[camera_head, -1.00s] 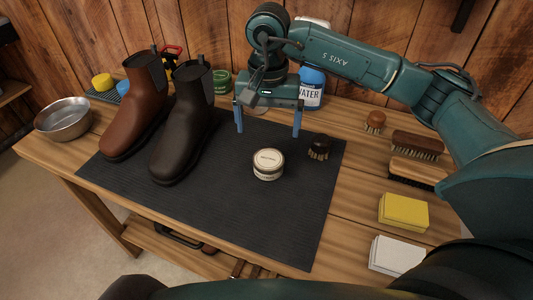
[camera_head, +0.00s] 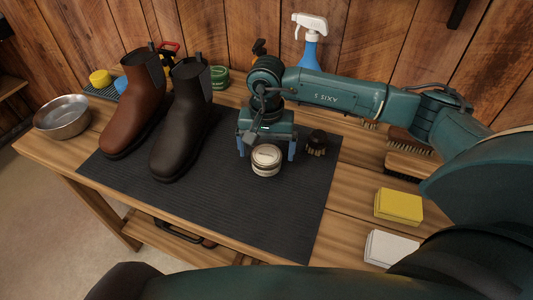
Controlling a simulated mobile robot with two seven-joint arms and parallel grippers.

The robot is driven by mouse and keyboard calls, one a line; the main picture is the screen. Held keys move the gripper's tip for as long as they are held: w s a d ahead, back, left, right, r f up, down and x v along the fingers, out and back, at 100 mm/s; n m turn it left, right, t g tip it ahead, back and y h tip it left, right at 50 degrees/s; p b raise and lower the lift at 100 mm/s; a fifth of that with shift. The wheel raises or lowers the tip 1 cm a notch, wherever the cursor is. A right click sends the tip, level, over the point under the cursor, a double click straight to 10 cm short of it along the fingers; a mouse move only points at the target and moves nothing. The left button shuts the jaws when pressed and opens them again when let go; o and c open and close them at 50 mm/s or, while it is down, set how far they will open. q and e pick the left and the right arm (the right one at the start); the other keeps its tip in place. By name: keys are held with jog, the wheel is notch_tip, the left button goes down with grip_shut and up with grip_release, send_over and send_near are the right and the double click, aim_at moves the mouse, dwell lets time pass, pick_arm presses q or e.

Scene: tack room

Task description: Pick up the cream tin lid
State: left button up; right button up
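The cream tin (camera_head: 266,168) stands upright on the dark mat (camera_head: 235,210), with its pale, labelled lid (camera_head: 267,155) on top. My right gripper (camera_head: 266,156) is low over the mat at the tin. Its two blue fingers are wide apart, one to the left of the tin and one to the right. The fingers look slightly behind the tin, and I cannot tell whether they touch it. My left gripper does not show.
Brown (camera_head: 136,110) and black boots (camera_head: 183,120) stand left of the gripper. A small round brush (camera_head: 317,143) is close to its right finger. Yellow (camera_head: 398,206) and white blocks (camera_head: 390,248) lie at right. A metal bowl (camera_head: 63,117) is far left. The mat's front is clear.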

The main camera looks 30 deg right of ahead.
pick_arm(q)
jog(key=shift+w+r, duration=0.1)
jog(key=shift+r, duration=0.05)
pick_arm(e)
jog(key=c, duration=1)
